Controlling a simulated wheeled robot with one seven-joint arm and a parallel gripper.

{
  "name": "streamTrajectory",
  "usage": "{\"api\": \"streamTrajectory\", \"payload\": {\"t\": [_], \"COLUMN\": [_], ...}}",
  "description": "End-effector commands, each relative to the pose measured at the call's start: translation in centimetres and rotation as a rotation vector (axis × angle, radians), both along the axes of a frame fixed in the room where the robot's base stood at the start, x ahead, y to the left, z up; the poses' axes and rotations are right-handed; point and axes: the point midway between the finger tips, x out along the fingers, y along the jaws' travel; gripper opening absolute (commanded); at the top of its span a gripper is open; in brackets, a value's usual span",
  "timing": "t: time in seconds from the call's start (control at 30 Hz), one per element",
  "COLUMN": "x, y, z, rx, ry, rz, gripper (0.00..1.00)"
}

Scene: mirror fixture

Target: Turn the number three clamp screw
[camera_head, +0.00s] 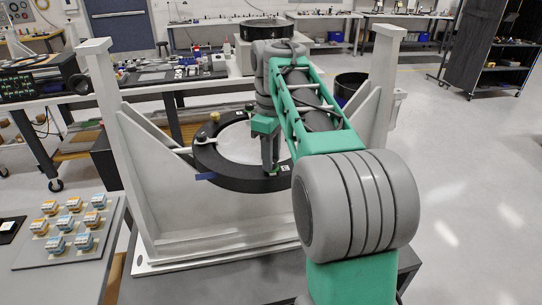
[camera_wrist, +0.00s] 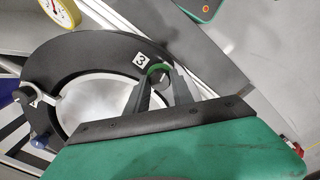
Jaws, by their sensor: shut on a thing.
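The mirror fixture's black ring (camera_head: 215,170) hangs tilted between two pale uprights and frames a white, round mirror (camera_head: 240,143). In the wrist view the ring (camera_wrist: 60,62) bears a white label "3" (camera_wrist: 140,59). Beside the label is the number three clamp screw, of which a green rounded part (camera_wrist: 157,68) shows between my fingers. My gripper (camera_wrist: 162,80) is shut on this screw at the ring's edge. In the head view my gripper (camera_head: 270,168) points down at the ring's near right, and the screw is hidden there.
A pale upright (camera_head: 100,100) stands left of the ring and another (camera_head: 383,70) right of it. A blue-ended part (camera_wrist: 40,141) sticks out from the ring's other side. A tray (camera_head: 28,255) with several small blocks lies at the left. Open floor (camera_head: 480,180) is at the right.

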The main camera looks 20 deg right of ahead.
Motion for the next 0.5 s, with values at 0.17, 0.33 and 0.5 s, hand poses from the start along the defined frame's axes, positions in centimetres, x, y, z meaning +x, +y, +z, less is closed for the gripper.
{"api": "streamTrajectory", "payload": {"t": [0.17, 0.33, 0.5], "x": [-0.03, -0.03, -0.03], "y": [0.03, 0.03, 0.03], "z": [-0.02, -0.01, -0.01], "rx": [0.0, 0.0, 0.0], "ry": [0.001, 0.001, 0.001], "rz": [-0.059, -0.087, -0.091], "gripper": [0.0, 0.0, 0.0]}}
